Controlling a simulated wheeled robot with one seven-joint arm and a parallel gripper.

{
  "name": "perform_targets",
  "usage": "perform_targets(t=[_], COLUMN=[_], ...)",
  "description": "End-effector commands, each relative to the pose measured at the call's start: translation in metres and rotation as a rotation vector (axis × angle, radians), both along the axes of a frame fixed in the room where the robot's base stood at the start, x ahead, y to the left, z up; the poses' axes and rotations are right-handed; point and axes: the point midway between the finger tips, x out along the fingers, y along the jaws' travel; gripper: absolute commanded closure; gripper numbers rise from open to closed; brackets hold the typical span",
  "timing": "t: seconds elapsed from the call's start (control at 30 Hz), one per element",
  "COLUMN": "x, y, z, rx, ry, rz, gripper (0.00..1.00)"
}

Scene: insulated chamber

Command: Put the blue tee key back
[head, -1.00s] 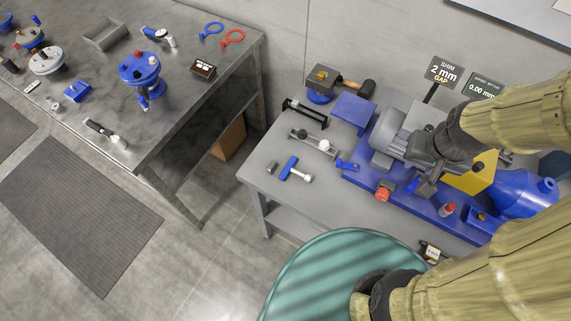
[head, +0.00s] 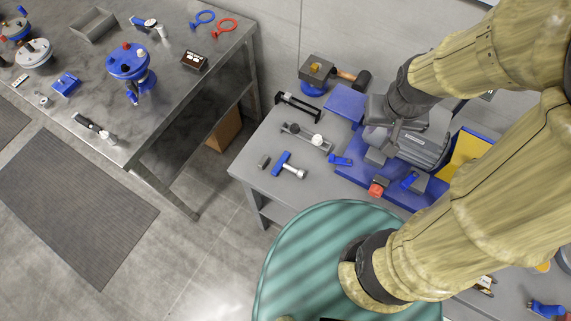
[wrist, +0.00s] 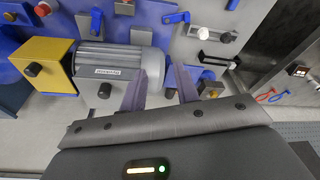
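The blue tee key (head: 288,166), with a blue crossbar and silver shaft, lies on the grey bench (head: 262,187) near its left front edge. A small blue piece at the top edge of the wrist view (wrist: 232,5) seems to be part of it. My gripper (wrist: 161,84) has its two fingers well apart with nothing held between them. It is above the bench by the grey motor (wrist: 115,60), to the right of the key and apart from it. In the head view its fingertips are partly hidden. I cannot tell which spot is the key's holder.
The motor stands on a blue base with a yellow guard (wrist: 45,62). Near the key are a grey strip with a white knob (head: 308,136), a black bracket (head: 297,106), a blue lever (head: 340,160) and a red knob (head: 376,190). A hammer (head: 350,77) lies behind. A second bench stands left across a gap.

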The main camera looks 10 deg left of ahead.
Motion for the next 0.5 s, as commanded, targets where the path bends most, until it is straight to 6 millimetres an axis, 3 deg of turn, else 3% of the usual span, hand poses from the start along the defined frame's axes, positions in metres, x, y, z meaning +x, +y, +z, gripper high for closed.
perform_targets(t=[0.13,0.23,0.5], x=[0.004,0.01,0.026], y=[0.009,0.025,0.102], z=[-0.004,-0.012,-0.042], rx=[-0.021,-0.059,-0.189], ry=[0.015,0.041,0.136], rz=[0.106,0.301,1.168], gripper=[0.69,0.69,0.69])
